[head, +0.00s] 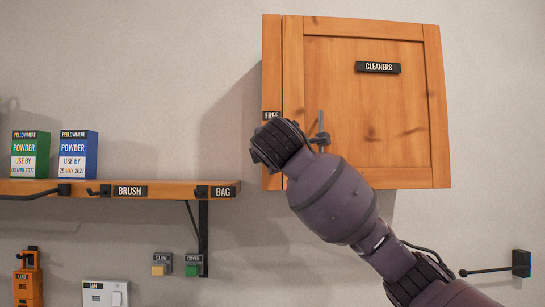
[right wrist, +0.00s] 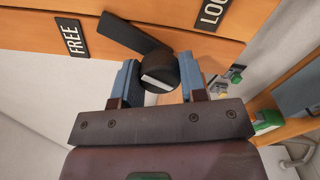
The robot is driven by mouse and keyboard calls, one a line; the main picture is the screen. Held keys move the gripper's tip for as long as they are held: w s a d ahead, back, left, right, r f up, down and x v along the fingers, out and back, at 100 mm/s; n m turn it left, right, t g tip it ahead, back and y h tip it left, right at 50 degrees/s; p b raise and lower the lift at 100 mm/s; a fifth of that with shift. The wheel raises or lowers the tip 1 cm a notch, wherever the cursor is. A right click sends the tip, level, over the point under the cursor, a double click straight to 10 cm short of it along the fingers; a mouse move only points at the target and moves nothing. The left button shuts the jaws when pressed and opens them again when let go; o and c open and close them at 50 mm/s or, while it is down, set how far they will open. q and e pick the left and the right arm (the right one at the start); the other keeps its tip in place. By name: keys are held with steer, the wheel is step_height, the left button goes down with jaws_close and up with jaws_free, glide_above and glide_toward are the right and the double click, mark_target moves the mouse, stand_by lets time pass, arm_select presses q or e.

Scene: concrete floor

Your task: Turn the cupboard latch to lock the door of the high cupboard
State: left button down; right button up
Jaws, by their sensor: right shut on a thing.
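The wooden high cupboard (head: 405,100) hangs on the wall with its door shut and a CLEANERS label on it. In the right wrist view, the latch (right wrist: 158,72) is a round black knob with a white stripe and a dark bar. The bar points up and left, its end between the FREE label (right wrist: 72,38) and the partly cut-off LOC label (right wrist: 213,12), nearer FREE. My right gripper (right wrist: 161,84) is shut on the knob, one blue-grey finger on each side. In the head view my right arm hides most of the latch. My left gripper is not in view.
A wooden shelf (head: 70,187) left of the cupboard bears a green powder box (head: 30,155) and a blue one (head: 77,155). Below are a yellow button (head: 159,269) and a green button (head: 192,270). A black hook (head: 520,264) sticks out at lower right.

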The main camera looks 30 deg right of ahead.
steer(key=m+b, duration=0.1)
steer(key=m, duration=0.2)
steer(key=shift+f+m, duration=0.15)
steer(key=shift+m, duration=0.25)
steer(key=m, duration=0.2)
steer(key=shift+m+b, duration=0.3)
steer(key=m, duration=0.4)
steer(key=shift+m+b, duration=0.35)
steer(key=shift+m, duration=0.95)
steer(key=o, duration=0.9)
